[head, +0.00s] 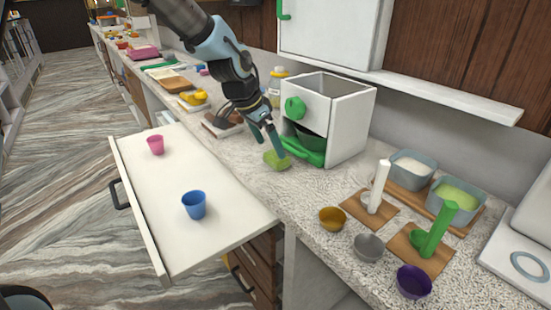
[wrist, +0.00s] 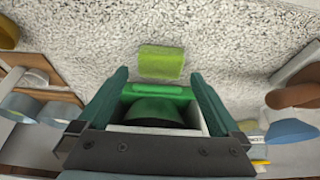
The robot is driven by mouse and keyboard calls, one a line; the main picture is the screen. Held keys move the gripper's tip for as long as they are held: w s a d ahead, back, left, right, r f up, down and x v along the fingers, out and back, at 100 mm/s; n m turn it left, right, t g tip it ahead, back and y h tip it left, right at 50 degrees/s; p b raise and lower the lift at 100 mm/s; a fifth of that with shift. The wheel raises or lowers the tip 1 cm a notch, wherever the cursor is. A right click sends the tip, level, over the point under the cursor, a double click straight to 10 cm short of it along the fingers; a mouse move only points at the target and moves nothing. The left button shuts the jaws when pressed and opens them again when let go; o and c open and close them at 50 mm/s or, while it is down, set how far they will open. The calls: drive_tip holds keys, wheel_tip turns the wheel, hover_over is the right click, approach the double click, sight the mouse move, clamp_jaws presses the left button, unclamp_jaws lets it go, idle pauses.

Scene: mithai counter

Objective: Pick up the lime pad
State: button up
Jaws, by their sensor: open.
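The lime pad (head: 277,160) lies flat on the speckled counter, in front of the white box with the green drawer. In the wrist view the lime pad (wrist: 161,62) is a small yellow-green block at top centre, just beyond the fingertips. My gripper (head: 269,139) is open and empty, with its fingers pointing down close to the pad. In the wrist view my gripper (wrist: 159,80) has its two teal fingers spread wide, with the pad apart from both.
The white box (head: 345,122) with a green-fronted drawer (head: 306,153) stands close behind the pad. An open drawer (head: 190,229) holds a pink cup (head: 156,145) and a blue cup (head: 194,205). Bowls and stamps on boards stand at the right.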

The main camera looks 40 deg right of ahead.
sight(275, 155)
drive_tip(key=shift+p+x, duration=1)
drive_tip(key=shift+x, duration=1.6)
drive_tip(key=shift+d, duration=0.1)
drive_tip(key=c, duration=1.2)
wheel_tip(275, 155, up, 10)
drive_tip(key=b, duration=0.2)
